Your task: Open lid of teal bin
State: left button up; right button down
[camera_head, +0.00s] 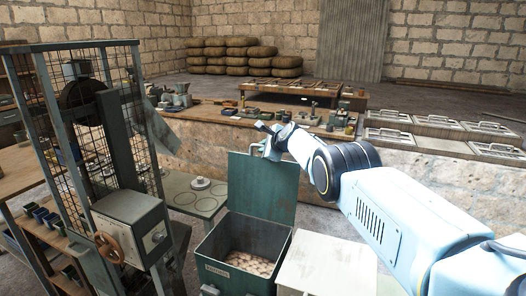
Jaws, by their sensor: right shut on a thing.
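The teal bin (222,279) stands on the floor at the lower middle. Its lid (262,187) is raised and stands nearly upright at the back of the bin. The bin's mouth is uncovered, and pale brown lumpy pieces (240,262) show inside. My right gripper (265,146) is at the lid's upper edge and shut on the lid. The exact place where the fingers meet the lid is small and partly hidden by the gripper itself. My left gripper is out of view.
A caged belt machine (118,203) with a brown handwheel (109,248) stands left of the bin. A pale box top (322,262) is close on the right. A grey-green table with round plates (207,202) stands behind left. A low wall with a cluttered ledge runs behind.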

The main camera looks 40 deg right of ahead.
jog(key=shift+a, duration=0.15)
jog(key=c, duration=1.5)
grip_release()
jog(key=shift+w+f, duration=0.1)
jog(key=shift+w, duration=0.05)
jog(key=shift+o, duration=0.2)
jog(key=shift+f, duration=0.1)
jog(key=shift+r, duration=0.2)
jog(key=shift+f, duration=0.1)
